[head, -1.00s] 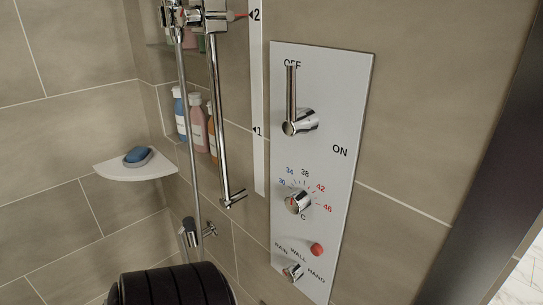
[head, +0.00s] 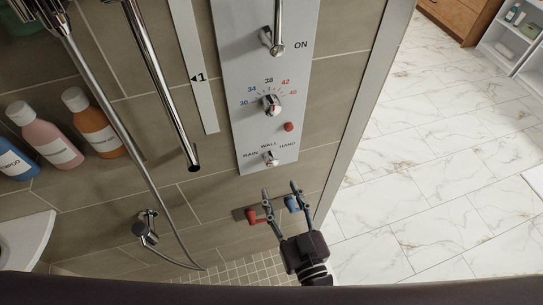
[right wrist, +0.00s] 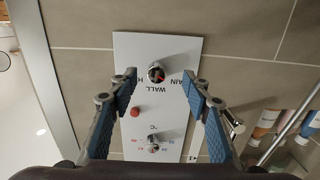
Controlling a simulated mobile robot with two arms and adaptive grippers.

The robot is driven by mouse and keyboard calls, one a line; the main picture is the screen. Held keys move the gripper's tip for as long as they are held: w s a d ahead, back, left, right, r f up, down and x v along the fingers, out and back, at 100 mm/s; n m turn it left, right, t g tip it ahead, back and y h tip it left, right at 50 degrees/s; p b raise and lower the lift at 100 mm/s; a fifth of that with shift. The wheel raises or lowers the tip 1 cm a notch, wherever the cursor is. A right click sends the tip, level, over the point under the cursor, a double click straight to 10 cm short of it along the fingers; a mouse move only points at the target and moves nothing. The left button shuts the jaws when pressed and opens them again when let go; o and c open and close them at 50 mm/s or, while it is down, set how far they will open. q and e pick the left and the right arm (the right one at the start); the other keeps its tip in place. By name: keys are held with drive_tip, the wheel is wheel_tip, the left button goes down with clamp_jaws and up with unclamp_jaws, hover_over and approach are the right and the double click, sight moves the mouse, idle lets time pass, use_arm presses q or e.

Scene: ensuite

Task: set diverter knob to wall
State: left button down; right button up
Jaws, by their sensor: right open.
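The chrome diverter knob (head: 270,158) sits at the bottom of the pale shower panel (head: 233,110), under the printed words RAIN, WALL and HAND. In the right wrist view the panel is upside down and the knob (right wrist: 156,72) shows between the fingertips, which appear apart from it. I cannot tell which word it points to. My right gripper (head: 280,188) is open and empty, just below the panel with its fingers pointing up toward the knob. My left gripper is not in view.
Above the knob are a red button (head: 289,127), a temperature knob (head: 271,104) and an ON/OFF lever (head: 278,30). A red valve (head: 251,215) and a blue valve (head: 292,204) are behind the gripper fingers. A shower hose and bottles are left; open floor is right.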

sight(273, 164)
drive_tip(key=w+r, duration=0.2)
drive_tip(key=shift+w+a+r+t+p, duration=0.1)
drive_tip(key=shift+w+t+p, duration=0.2)
drive_tip(key=shift+w+p, duration=0.1)
drive_tip(key=x, duration=0.3)
drive_tip(key=shift+w+a+p, duration=0.15)
drive_tip(key=shift+w+p, duration=0.25)
drive_tip(key=shift+w+a, duration=0.15)
drive_tip(key=shift+w, duration=0.2)
drive_tip(key=shift+w+a+f, duration=0.1)
drive_tip(key=shift+w+f, duration=0.1)
drive_tip(key=shift+w, duration=0.15)
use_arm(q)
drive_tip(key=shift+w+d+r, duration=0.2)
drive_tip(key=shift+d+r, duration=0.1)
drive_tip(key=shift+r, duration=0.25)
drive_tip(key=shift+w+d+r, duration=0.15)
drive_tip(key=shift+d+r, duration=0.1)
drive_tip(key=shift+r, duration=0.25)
use_arm(e)
drive_tip(key=shift+c, duration=0.6)
drive_tip(key=c, duration=1)
